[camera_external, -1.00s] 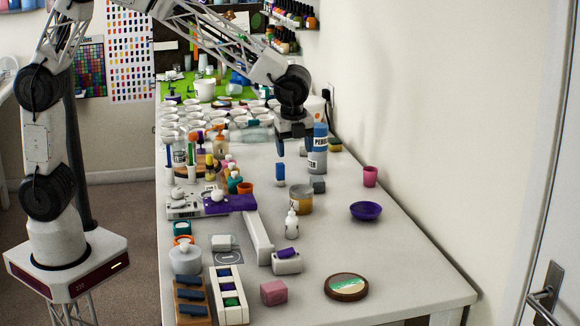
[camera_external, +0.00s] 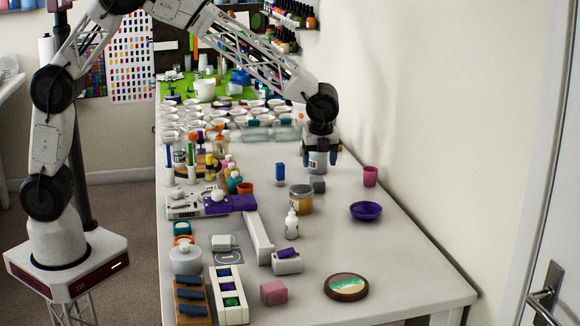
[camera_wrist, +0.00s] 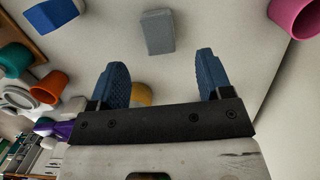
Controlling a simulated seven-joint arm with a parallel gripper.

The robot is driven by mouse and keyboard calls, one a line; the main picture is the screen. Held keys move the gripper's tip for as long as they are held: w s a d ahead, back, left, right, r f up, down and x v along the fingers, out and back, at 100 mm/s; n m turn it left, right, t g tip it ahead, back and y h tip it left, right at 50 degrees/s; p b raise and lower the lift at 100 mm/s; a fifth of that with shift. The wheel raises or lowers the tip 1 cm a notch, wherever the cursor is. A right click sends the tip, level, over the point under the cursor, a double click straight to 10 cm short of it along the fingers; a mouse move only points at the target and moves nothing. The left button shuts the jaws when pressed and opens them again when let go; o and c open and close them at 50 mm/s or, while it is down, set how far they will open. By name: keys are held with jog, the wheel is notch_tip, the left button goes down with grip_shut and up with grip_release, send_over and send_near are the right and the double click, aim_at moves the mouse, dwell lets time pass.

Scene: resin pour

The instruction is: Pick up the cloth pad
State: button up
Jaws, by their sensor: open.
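A small grey block (camera_external: 318,185), which looks like the cloth pad, lies on the white table to the right of the yellow-lidded jar. It also shows in the wrist view as a grey block (camera_wrist: 158,32), just past the fingertips and roughly in line with the gap between them. My gripper (camera_external: 320,158) is above the table, higher than the grey block in the outside view and apart from it. In the wrist view, the two blue fingers of my gripper (camera_wrist: 162,62) are spread wide with nothing between their tips.
A jar (camera_external: 301,199) and a blue block (camera_external: 280,174) stand left of the grey block. A pink cup (camera_external: 370,176) and purple bowl (camera_external: 366,211) are to its right. The front right of the table is mostly clear.

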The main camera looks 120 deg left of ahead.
aim_at(317, 179)
jog(key=shift+s+a+f, duration=0.1)
jog(key=shift+f, duration=0.95)
jog(key=shift+f, duration=0.1)
jog(key=shift+s+a+f, duration=0.15)
jog(key=shift+f, duration=1.1)
jog(key=shift+s+a+f, duration=0.1)
jog(key=shift+s+f, duration=0.05)
jog(key=shift+f, duration=1.05)
jog(key=shift+c, duration=0.3)
jog(key=c, duration=0.9)
